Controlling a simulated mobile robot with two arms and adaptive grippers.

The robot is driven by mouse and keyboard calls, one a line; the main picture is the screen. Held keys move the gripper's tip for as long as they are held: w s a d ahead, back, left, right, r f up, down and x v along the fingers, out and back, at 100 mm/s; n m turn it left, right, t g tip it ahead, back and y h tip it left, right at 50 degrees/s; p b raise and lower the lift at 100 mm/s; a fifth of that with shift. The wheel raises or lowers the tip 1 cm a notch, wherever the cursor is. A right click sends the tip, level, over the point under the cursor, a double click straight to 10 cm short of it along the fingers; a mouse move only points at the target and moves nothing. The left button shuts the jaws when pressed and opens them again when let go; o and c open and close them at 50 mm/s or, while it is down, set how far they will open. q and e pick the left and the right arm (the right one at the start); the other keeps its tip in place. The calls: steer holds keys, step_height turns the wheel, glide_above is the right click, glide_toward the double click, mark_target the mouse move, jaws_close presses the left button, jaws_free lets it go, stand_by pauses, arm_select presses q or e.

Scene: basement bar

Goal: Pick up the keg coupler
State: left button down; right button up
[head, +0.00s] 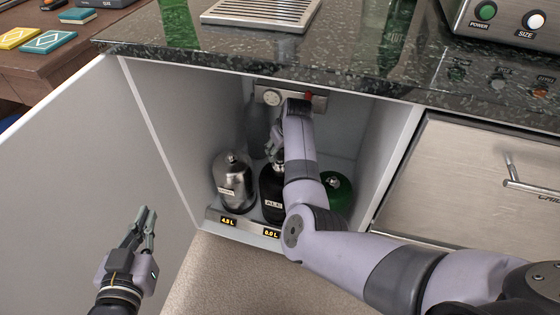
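My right arm reaches into the open cabinet, and its gripper (274,150) is over the black keg (270,190) labelled ALE. My own wrist hides most of that gripper, so I cannot tell whether it is open or shut. A small silver part shows at the top of the black keg, just below the gripper. I cannot make out whether this is the keg coupler, and I see no coupler clearly elsewhere. My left gripper (146,213) is open and empty, low at the left in front of the white cabinet door.
A silver keg (233,184) stands left of the black one, and a green keg (338,192) stands to the right, partly behind my arm. A metal bracket (268,96) is on the back wall. The granite counter (250,55) overhangs the cabinet. The open door (80,170) bounds the left.

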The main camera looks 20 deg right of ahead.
jaws_close()
stand_by(0.4)
stand_by(0.4)
